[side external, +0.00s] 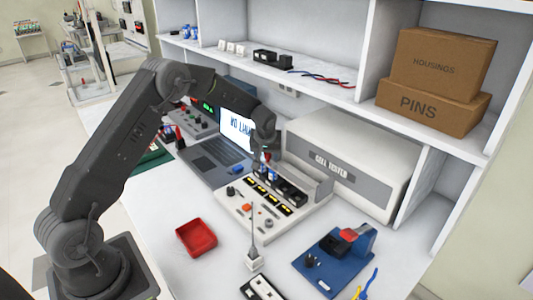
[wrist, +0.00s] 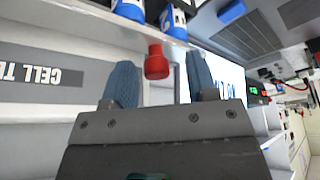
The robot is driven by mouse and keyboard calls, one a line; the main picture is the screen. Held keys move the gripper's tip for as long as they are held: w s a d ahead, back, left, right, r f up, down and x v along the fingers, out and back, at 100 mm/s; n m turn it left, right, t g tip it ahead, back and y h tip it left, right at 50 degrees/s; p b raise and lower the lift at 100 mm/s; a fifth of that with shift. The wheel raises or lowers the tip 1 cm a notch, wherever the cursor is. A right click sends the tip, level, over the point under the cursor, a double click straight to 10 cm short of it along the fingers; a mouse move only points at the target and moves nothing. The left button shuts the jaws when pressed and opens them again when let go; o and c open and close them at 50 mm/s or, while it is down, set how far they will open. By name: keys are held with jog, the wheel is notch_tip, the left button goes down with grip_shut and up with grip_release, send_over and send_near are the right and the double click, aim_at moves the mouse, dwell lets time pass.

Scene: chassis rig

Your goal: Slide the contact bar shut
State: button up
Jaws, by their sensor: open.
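The chassis rig (side external: 233,205) is a pale sloped panel in the middle of the bench, with black cell bays along its back. Blue-and-white cells (side external: 271,173) stand at the bays' left end; two also show at the top of the wrist view (wrist: 173,20). A red knob (wrist: 156,62), which looks like the contact bar's handle, is between my fingers in the wrist view. My gripper (wrist: 159,60) is open, its blue fingers apart on either side of the knob, with gaps showing. The bar itself is mostly hidden in both views.
The cell tester box (side external: 350,165) stands close behind the rig. A laptop (side external: 215,155) is to the left. A red tray (side external: 196,238), a thin post on a base (side external: 254,258) and a blue fixture (side external: 335,262) stand in front. A shelf with cardboard boxes (side external: 435,105) is above.

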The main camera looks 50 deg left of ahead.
jog(key=v, duration=1.4)
jog(key=s+d+r+m+t+h, duration=0.1)
jog(key=s+d+r+m, duration=0.1)
jog(key=s+d+r, duration=0.45)
jog(key=s+d+r+m, duration=0.2)
jog(key=s+d+r, duration=0.15)
jog(key=s, duration=0.55)
jog(key=s+d+m+h, duration=0.1)
jog(key=s+d+m, duration=0.1)
jog(key=s, duration=0.6)
jog(key=s+d+m+t+h, duration=0.1)
jog(key=s+d+m, duration=0.2)
jog(key=s, duration=0.5)
jog(key=shift+s+f, duration=0.2)
jog(key=shift+f, duration=0.2)
